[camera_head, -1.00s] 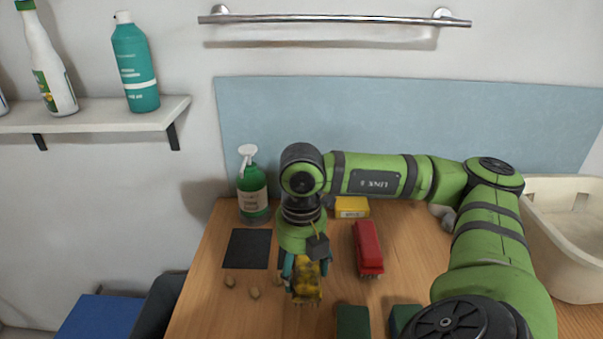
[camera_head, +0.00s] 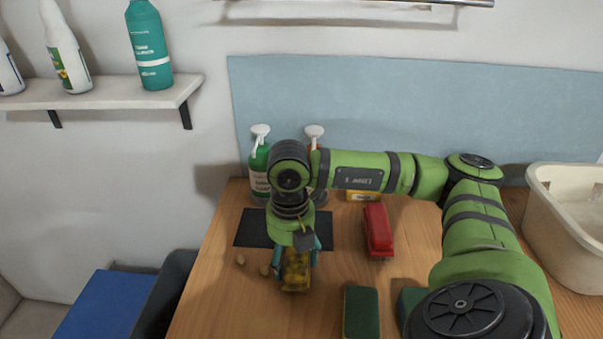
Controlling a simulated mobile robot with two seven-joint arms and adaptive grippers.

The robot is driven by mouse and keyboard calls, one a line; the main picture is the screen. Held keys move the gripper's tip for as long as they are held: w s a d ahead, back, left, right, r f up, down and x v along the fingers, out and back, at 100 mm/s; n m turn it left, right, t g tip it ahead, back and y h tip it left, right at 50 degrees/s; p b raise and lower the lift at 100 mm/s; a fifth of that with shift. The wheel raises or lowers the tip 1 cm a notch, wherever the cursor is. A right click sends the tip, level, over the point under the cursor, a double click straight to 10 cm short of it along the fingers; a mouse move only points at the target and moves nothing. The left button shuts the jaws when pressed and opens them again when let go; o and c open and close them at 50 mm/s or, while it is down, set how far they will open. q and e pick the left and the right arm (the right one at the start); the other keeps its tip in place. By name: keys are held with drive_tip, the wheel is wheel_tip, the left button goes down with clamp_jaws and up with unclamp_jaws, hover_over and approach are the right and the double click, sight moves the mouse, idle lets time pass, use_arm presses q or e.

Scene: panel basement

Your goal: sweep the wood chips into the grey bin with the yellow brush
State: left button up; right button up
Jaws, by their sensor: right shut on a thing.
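My right gripper (camera_head: 298,254) is shut on the yellow brush (camera_head: 296,275), over the left part of the wooden table. The brush is upright with its lower end at or just above the tabletop; I cannot tell whether it touches. Two small tan wood chips, one farther left (camera_head: 241,260) and one nearer the brush (camera_head: 265,270), lie on the table left of the brush. Other chips may be hidden behind the brush. A dark grey thing (camera_head: 168,295) stands beside the table's left edge; I cannot tell whether it is the grey bin. My left gripper is not in view.
A black mat (camera_head: 252,230) lies behind the chips. A green bottle (camera_head: 259,172) and an orange-red one stand at the back. A red brush-like thing (camera_head: 378,230), a green sponge (camera_head: 361,312) and a beige tub (camera_head: 570,215) are to the right. A blue box (camera_head: 105,305) is at lower left.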

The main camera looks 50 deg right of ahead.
sight(251, 266)
drive_tip(key=shift+w+a+r+p, duration=0.1)
drive_tip(key=shift+w+a+p, duration=0.45)
drive_tip(key=shift+w+a, duration=0.8)
drive_tip(key=shift+w+a+p, duration=0.2)
drive_tip(key=shift+w+a, duration=0.5)
drive_tip(key=shift+w, duration=0.2)
drive_tip(key=shift+w+a+p, duration=0.2)
drive_tip(key=shift+w+a, duration=0.45)
drive_tip(key=shift+w, duration=0.25)
drive_tip(key=shift+w+a+b, duration=1)
drive_tip(key=shift+w+a, duration=3.2)
drive_tip(key=shift+w, duration=0.7)
drive_tip(key=shift+w+r+p, duration=0.1)
drive_tip(key=shift+r+p, duration=1.8)
drive_tip(key=shift+r, duration=0.9)
